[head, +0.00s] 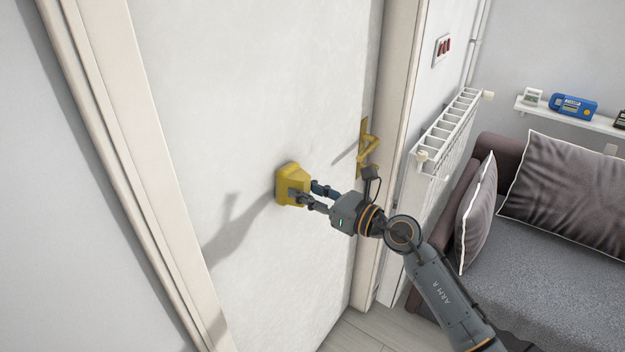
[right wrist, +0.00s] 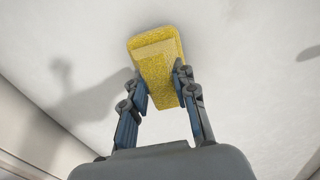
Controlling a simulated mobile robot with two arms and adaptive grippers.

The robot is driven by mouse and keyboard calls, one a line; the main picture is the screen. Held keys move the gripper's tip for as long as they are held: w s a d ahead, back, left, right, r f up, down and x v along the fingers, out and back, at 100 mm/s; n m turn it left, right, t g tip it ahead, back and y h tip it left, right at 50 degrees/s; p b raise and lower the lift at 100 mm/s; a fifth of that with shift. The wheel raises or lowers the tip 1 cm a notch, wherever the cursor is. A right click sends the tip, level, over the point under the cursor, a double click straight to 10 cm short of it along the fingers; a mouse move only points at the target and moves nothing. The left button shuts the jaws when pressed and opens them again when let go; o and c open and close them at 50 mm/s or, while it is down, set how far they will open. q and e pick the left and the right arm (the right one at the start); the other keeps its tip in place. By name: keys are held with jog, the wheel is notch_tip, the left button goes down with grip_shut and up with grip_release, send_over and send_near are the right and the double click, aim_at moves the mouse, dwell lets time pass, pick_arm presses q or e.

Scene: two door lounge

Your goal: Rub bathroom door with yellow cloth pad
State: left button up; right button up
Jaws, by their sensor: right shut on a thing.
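The yellow cloth pad (head: 291,181) is at the white bathroom door (head: 230,90), its broad face toward the panel and apparently against it. My right gripper (head: 306,194) is shut on the pad's narrower grip part. The right wrist view shows the pad (right wrist: 155,50) between the two fingers of the right gripper (right wrist: 163,88), with the door surface (right wrist: 240,50) behind it. Whether the whole pad face touches the door cannot be told. The brass door handle (head: 367,145) is to the right of the pad. My left gripper is not in view.
The door frame (head: 397,80) stands right of the door, and its other side (head: 120,140) stands at the left. A white radiator (head: 448,130), a grey sofa (head: 540,260) with cushions and a wall shelf (head: 580,118) are at the right. The door panel around the pad is clear.

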jog(key=shift+s+a+r, duration=0.15)
jog(key=shift+s+a, duration=0.25)
jog(key=shift+s, duration=0.15)
jog(key=shift+r+p, duration=1.05)
jog(key=shift+p, duration=0.2)
jog(key=shift+w+d+f+b, duration=0.2)
jog(key=shift+w+d+b, duration=0.15)
jog(key=shift+b, duration=0.35)
jog(key=shift+w+d+f+b, duration=0.1)
jog(key=shift+w+d+b, duration=0.3)
jog(key=shift+w+b, duration=0.25)
jog(key=w+d+b, duration=0.7)
jog(key=w+b, duration=0.3)
jog(key=b, duration=0.1)
jog(key=shift+r+b, duration=0.2)
jog(key=shift+b, duration=0.15)
